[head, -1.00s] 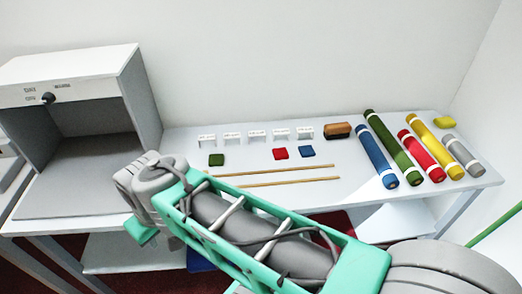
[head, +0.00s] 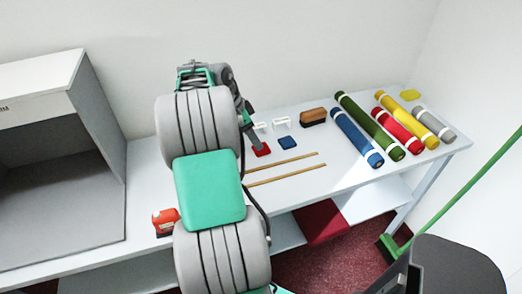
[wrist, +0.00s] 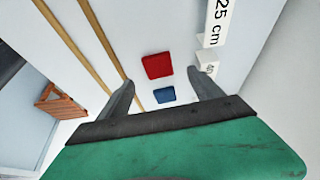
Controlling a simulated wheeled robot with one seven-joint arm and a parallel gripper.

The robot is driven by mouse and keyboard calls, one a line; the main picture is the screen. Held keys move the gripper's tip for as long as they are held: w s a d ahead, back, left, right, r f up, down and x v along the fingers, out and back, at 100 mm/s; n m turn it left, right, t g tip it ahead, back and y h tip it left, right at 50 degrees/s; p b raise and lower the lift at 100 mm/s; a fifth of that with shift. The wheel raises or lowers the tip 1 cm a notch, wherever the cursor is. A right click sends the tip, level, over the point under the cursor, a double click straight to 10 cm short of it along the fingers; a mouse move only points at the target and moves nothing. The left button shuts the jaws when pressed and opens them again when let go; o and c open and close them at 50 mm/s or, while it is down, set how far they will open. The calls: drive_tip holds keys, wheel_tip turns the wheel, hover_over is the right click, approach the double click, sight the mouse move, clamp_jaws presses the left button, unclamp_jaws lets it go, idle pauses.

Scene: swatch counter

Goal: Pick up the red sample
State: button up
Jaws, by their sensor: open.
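The red sample (head: 262,149) is a small flat square on the white counter, partly covered by my arm in the head view. In the wrist view the red sample (wrist: 158,65) lies just beyond the fingertips, roughly centred between them. The blue sample (head: 288,143) lies to its right in the head view; in the wrist view the blue sample (wrist: 164,95) shows between the fingers. My gripper (wrist: 161,82) is open and empty, pointing toward the counter. The head view shows it only partly, behind my arm.
Two wooden rods (head: 286,175) lie in front of the samples. White tags (head: 282,122) and a brown brush (head: 313,117) stand behind. Several coloured rolls (head: 356,138) lie at right. A grey booth (head: 60,190) stands left, and a red-orange object (head: 165,222) near the front edge.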

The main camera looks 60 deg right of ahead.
sight(266, 150)
drive_tip(key=x, duration=0.6)
drive_tip(key=shift+s+a+p, duration=0.1)
drive_tip(key=shift+a+p, duration=0.05)
drive_tip(key=shift+p, duration=0.2)
drive_tip(key=c, duration=1.4)
drive_tip(key=shift+r, duration=0.15)
